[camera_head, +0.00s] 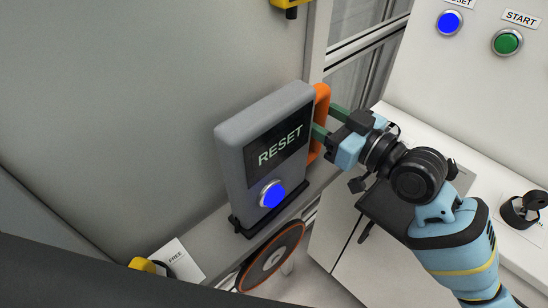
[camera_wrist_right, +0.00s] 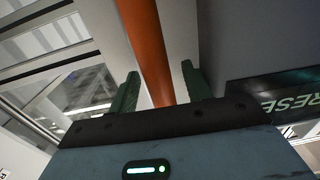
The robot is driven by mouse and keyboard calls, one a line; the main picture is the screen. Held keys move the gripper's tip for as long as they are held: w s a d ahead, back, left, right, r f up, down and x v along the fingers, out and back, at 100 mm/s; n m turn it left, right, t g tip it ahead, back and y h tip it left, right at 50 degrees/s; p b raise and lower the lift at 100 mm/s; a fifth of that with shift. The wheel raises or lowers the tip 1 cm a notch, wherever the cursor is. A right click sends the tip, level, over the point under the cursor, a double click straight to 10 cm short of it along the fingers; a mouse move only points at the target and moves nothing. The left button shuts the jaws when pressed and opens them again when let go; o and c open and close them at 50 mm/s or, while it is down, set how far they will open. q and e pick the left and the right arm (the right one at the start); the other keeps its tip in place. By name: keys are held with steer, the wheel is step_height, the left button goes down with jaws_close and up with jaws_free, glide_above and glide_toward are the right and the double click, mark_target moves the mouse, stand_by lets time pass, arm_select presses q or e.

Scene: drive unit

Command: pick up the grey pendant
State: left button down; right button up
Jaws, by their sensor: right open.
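The grey pendant (camera_head: 235,150) stands upright in a black holder (camera_head: 240,229) on a ledge. It has a dark screen reading RESET and a blue button (camera_head: 271,194). An orange handle (camera_head: 322,92) runs along its right side. My right gripper (camera_head: 328,122) is at this handle with its green fingers open. In the right wrist view, the orange handle (camera_wrist_right: 146,45) passes between the two fingers of the right gripper (camera_wrist_right: 160,88), with gaps visible beside it. Part of the pendant's screen (camera_wrist_right: 285,92) shows at the right there. My left gripper is not in view.
A white control panel with a blue button (camera_head: 449,22) and a green START button (camera_head: 507,42) is at upper right. A round orange-rimmed disc (camera_head: 272,258) is below the pendant. A white card (camera_head: 178,262) lies left of it. A grey wall is behind.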

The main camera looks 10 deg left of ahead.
mark_target(322, 99)
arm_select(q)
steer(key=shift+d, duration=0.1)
arm_select(e)
steer(key=c, duration=1)
steer(key=shift+r, duration=0.15)
jaws_close()
